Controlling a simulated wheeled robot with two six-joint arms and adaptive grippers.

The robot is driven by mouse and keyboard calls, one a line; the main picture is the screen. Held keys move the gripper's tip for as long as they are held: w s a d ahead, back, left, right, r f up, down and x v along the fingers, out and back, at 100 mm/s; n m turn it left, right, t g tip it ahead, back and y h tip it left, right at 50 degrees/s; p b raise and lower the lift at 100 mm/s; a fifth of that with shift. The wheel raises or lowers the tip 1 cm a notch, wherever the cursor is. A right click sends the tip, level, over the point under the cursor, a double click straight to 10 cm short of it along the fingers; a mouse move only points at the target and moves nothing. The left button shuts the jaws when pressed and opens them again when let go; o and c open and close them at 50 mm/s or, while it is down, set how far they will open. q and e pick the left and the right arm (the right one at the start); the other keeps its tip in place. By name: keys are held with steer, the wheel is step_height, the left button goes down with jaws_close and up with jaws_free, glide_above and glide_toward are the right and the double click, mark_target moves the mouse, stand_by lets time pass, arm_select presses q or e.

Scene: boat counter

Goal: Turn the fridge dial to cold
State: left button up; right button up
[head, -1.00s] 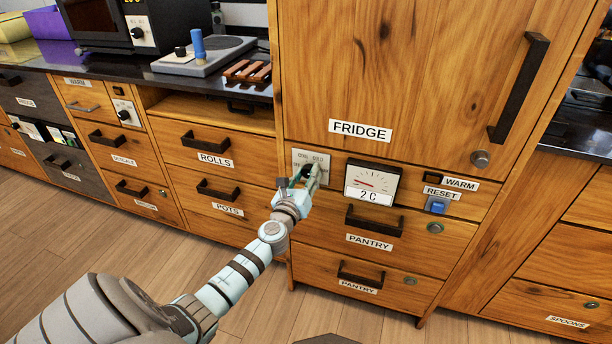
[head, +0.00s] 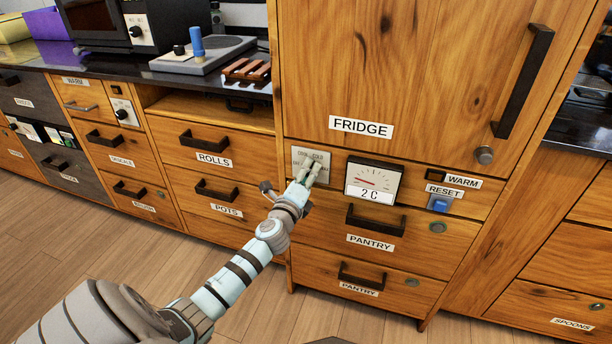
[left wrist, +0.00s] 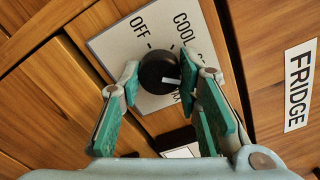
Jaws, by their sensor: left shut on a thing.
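The fridge dial (left wrist: 156,72) is a round black knob on a light square plate (left wrist: 112,45), with OFF, COOL and partly hidden labels around it. Its white mark points to the lower right in the left wrist view, toward the side with a partly covered label ending in AX. My left gripper (head: 310,172) is at the dial plate (head: 298,155), and its fingers are shut on the dial from both sides. In the head view the fingers hide most of the dial. The gauge (head: 373,180) beside it reads 2 C.
The FRIDGE door (head: 400,70) is closed above the dial. A blue RESET button (head: 439,204) and a WARM indicator (head: 437,178) lie right of the gauge. Closed PANTRY drawers with a protruding handle (head: 374,219) lie below.

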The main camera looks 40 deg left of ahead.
arm_select(q)
steer(key=shift+f+n, duration=0.1)
steer(key=shift+n, duration=0.6)
arm_select(e)
steer(key=shift+w+d+f, duration=0.1)
steer(key=shift+d+f, duration=0.05)
steer(key=shift+d, duration=0.2)
arm_select(q)
steer(key=o, duration=1.1)
steer(key=shift+o, duration=0.2)
steer(key=v, duration=1.2)
arm_select(e)
steer(key=shift+a, duration=0.2)
arm_select(q)
steer(key=shift+d, duration=0.1)
